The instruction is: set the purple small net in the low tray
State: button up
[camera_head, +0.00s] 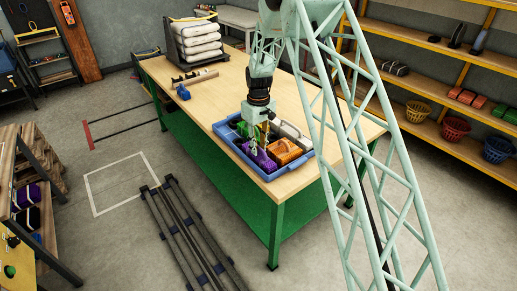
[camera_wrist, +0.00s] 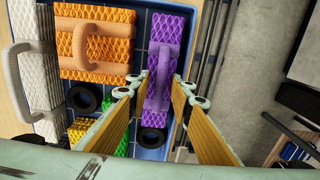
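The purple net (camera_head: 262,157) is a meshed block with a handle. It lies in a blue tray (camera_head: 270,178) on the workbench. In the wrist view the purple net (camera_wrist: 165,80) is at the tray's edge, beside an orange net (camera_wrist: 95,45). My gripper (camera_head: 260,137) is down over the tray. In the wrist view its two fingers (camera_wrist: 160,88) are spread on either side of the purple net's handle; a firm hold is not seen. I cannot tell which container is the low tray.
The blue tray also holds a pale net (camera_wrist: 35,75), green and yellow pieces and black rings (camera_wrist: 85,97). A stack of white pieces (camera_head: 198,40) stands at the bench's far end. A left rack holds purple items (camera_head: 27,195). Shelves with baskets (camera_head: 455,128) line the right.

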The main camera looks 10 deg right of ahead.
notch_tip(320, 180, up, 12)
jog(key=shift+f, duration=0.15)
dwell(0.5)
dwell(0.7)
